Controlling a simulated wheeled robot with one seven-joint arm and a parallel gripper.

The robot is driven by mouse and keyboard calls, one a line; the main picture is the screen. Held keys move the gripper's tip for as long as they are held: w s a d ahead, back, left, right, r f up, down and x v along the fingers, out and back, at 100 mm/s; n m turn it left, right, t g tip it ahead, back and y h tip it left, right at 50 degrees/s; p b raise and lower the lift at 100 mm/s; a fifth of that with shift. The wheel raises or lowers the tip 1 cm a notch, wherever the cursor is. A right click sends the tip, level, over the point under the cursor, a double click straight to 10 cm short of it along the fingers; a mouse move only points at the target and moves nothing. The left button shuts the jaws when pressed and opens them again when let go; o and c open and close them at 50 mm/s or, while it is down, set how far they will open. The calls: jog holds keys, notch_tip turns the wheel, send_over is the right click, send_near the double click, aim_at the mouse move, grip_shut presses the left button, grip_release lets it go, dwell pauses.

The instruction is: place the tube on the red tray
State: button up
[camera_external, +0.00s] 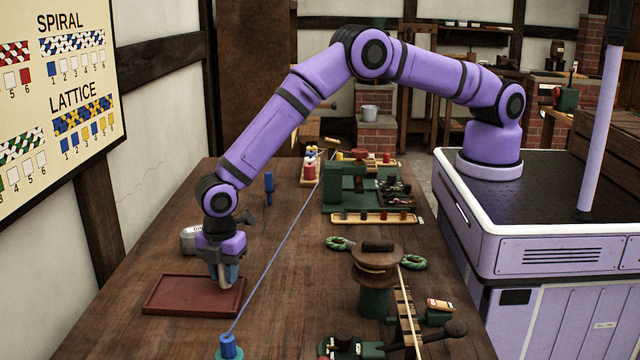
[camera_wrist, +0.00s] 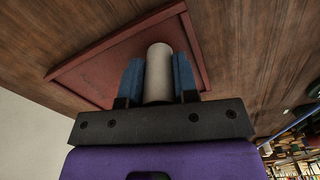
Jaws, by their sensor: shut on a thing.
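The red tray (camera_external: 180,296) lies flat on the table at the lower left in the external view. My gripper (camera_external: 224,278) points down over the tray's right part. In the wrist view, the blue fingers of my gripper (camera_wrist: 158,82) are shut on a pale, cream-coloured tube (camera_wrist: 159,70), one finger on each side. The tube also shows in the external view (camera_external: 229,282), its lower part below the fingers. The red tray (camera_wrist: 100,75) lies behind the tube in the wrist view. I cannot tell whether the tube touches the tray.
A blue rope (camera_external: 285,233) runs along the table to the right of the tray, from a blue post (camera_external: 228,346) in front. A whitish container (camera_external: 189,240) stands just behind the tray. A wooden reel (camera_external: 377,265) and green rope coils stand farther right.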

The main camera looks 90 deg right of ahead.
jog(key=o, duration=0.9)
jog(key=shift+f, duration=0.1)
notch_tip(320, 180, up, 12)
jog(key=shift+r, duration=0.15)
